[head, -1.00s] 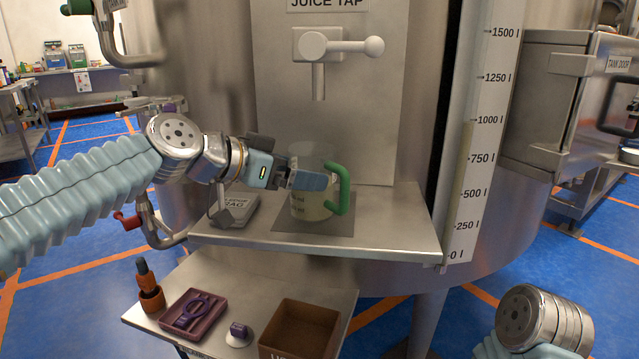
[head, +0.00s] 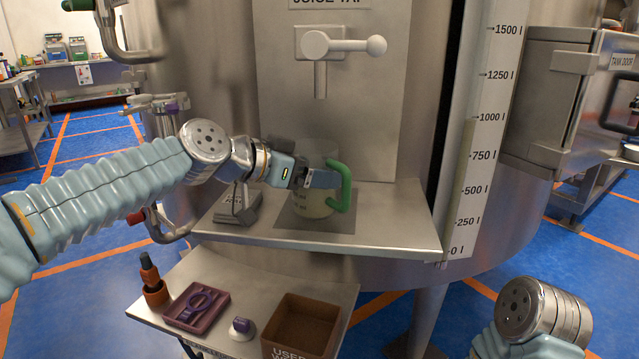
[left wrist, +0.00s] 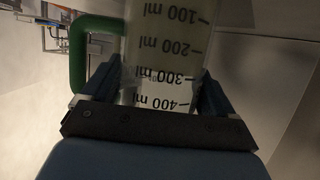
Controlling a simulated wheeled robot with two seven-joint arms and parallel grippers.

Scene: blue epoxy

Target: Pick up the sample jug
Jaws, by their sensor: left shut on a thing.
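The sample jug (head: 312,207) is a clear, graduated jug with a green handle, standing upright on a dark mat on the steel shelf under the juice tap. Its handle points right in the head view. My left gripper (head: 322,180) is shut on the jug's body from the left side. In the left wrist view the jug (left wrist: 165,50) sits between the two fingers (left wrist: 150,95), its millilitre marks upside down and its green handle at the left. The gripper hides part of the jug in the head view. My right gripper is not visible; only my right arm shows at lower right.
The juice tap (head: 342,46) is above the jug. A grey labelled block (head: 238,207) stands left of it on the shelf (head: 390,225). A lower cart holds a purple tray (head: 197,308), an orange holder (head: 156,294) and a brown bin (head: 303,325).

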